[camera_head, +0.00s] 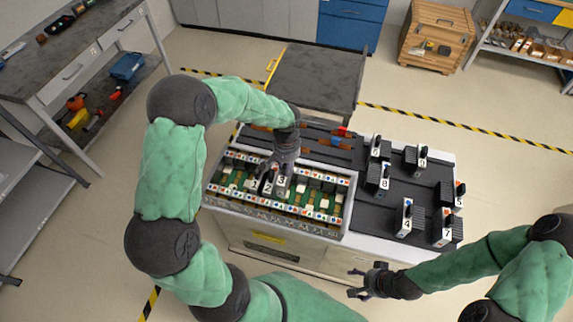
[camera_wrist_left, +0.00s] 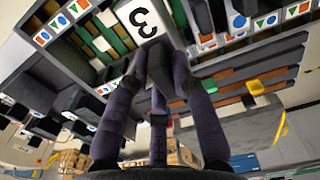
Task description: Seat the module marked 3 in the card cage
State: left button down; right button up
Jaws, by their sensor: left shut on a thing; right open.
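The card cage (camera_head: 335,228) is an open box on the left half of a cart, with coloured shape labels along its rails and green boards inside. My left gripper (camera_head: 283,166) is over the cage, shut on the module marked 3 (camera_head: 282,182). The module's white face with the 3 also shows in the left wrist view (camera_wrist_left: 143,20), between the dark fingers (camera_wrist_left: 160,65). A module marked 2 (camera_head: 267,187) stands beside it in the cage. I cannot tell how deep module 3 sits. My right gripper (camera_head: 366,282) is open and empty in front of the cart.
Several numbered modules, including 8 (camera_head: 384,182) and 4 (camera_head: 406,218), stand on the dark mat (camera_head: 375,226) right of the cage. Tools (camera_head: 325,140) lie behind the cage. A grey-topped cart (camera_head: 318,80) stands behind.

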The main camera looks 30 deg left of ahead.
pick_arm(q)
jog(key=shift+f+b, duration=2.95)
jog(key=shift+f, duration=0.9)
jog(key=c, duration=1)
grip_release()
notch_tip(320, 180, up, 12)
